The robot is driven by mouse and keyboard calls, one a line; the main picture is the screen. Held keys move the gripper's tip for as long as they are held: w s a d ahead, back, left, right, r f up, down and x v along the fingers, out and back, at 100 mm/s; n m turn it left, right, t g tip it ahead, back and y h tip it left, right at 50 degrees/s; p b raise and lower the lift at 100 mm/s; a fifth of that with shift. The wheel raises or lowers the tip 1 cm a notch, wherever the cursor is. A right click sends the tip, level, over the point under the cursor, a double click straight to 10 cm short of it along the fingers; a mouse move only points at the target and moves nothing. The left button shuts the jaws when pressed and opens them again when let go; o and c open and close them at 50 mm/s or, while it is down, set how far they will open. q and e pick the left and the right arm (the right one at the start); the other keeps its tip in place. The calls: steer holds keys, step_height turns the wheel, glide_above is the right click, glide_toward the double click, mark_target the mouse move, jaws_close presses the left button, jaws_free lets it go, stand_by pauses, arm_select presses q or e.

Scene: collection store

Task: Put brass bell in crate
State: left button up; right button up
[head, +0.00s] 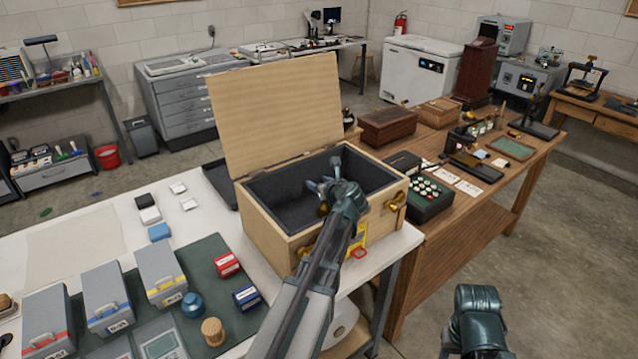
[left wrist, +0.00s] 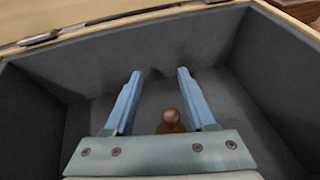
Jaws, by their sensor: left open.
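The wooden crate (head: 262,232) stands on the white table with its lid raised and a dark grey lining. My left gripper (head: 320,186) is over the crate's opening, fingers apart and empty. In the left wrist view the open fingers (left wrist: 155,100) point across the lined inside. The brass bell (left wrist: 171,120) shows there between and below the fingers, its brown knob uppermost and its body mostly hidden by the gripper. In the head view a bit of brass (head: 323,209) shows inside the crate beside the gripper. My right gripper (head: 478,300) is low at the right, its jaws unclear.
The raised lid (head: 275,115) stands behind the opening. A green mat (head: 212,262) with boxes, a blue jar (head: 192,304) and a wooden cylinder (head: 213,331) lies left of the crate. A wooden table (head: 480,208) with boxes and tools adjoins at right.

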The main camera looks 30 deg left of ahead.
arm_select(q)
steer(key=p+v, duration=0.5)
steer(key=v, duration=0.7)
steer(key=shift+r, duration=0.45)
steer(key=shift+s, duration=0.1)
